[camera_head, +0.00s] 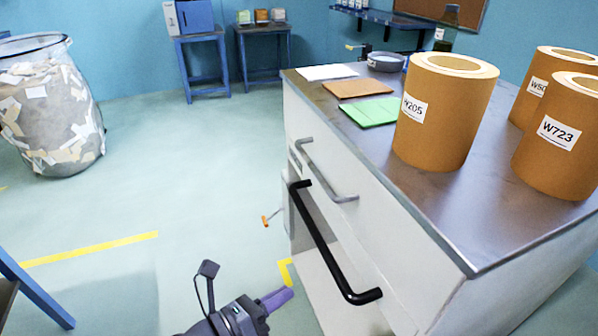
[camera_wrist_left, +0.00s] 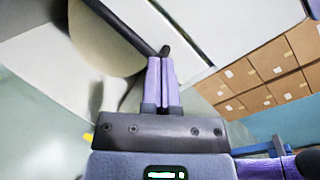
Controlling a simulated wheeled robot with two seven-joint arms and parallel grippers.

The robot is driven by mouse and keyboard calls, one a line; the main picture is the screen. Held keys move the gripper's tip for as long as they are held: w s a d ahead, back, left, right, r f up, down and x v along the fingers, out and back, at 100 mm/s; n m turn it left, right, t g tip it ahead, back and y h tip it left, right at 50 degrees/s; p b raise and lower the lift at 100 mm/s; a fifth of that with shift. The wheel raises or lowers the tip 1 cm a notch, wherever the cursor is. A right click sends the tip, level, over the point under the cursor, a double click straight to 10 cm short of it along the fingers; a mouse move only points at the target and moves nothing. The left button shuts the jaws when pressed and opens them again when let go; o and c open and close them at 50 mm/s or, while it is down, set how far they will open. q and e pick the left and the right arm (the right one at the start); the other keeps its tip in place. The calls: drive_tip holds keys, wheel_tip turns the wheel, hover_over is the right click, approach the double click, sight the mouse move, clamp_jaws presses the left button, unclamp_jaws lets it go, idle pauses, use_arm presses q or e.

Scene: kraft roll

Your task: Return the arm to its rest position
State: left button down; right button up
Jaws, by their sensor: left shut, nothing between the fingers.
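My left gripper (camera_head: 280,298) shows at the bottom of the head view, low in front of the cabinet (camera_head: 455,290). Its purple fingers are shut together with nothing between them, as the left wrist view also shows (camera_wrist_left: 161,62). The black handle (camera_head: 325,245) on the cabinet's front is to the right of the fingertips in the head view, apart from them. In the left wrist view the black bar (camera_wrist_left: 118,24) passes just beyond the fingertips; I cannot tell the gap. My right gripper is not in view.
Kraft rolls (camera_head: 445,115) stand on the cabinet top beside a green sheet (camera_head: 371,111). A grey handle (camera_head: 325,175) sits above the black one. A bin of paper scraps (camera_head: 52,110) stands at the left. The floor between is mostly open.

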use_arm(q)
drive_tip(key=s+a+f+n+y, duration=0.3)
drive_tip(key=a+f+n+y, duration=0.15)
drive_tip(key=f+n, duration=0.3)
drive_tip(key=s+a+f+n+y+p, duration=0.1)
drive_tip(key=s+a+f+n+y, duration=0.2)
drive_tip(key=a+f+n, duration=0.35)
drive_tip(key=s+a+f+n+y, duration=0.3)
drive_tip(key=f+n+y, duration=0.1)
drive_tip(key=f+n, duration=0.45)
drive_tip(key=s+a+f+n+g+y, duration=0.1)
drive_tip(key=s+f+n+g, duration=0.3)
drive_tip(key=s, duration=1.1)
drive_tip(key=s+a+f+n+g+y, duration=0.2)
drive_tip(key=s+a+f+n+g, duration=0.2)
drive_tip(key=s+n, duration=0.7)
drive_tip(key=s+g+p, duration=0.1)
drive_tip(key=s+g, duration=0.1)
drive_tip(key=s, duration=0.2)
drive_tip(key=shift+s+a+f+g, duration=0.15)
drive_tip(key=shift+s+a+g, duration=0.15)
drive_tip(key=shift+s, duration=0.05)
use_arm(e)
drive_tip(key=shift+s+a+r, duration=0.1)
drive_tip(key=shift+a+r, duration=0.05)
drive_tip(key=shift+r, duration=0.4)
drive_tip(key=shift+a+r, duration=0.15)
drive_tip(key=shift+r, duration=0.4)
use_arm(q)
drive_tip(key=shift+n+y, duration=0.25)
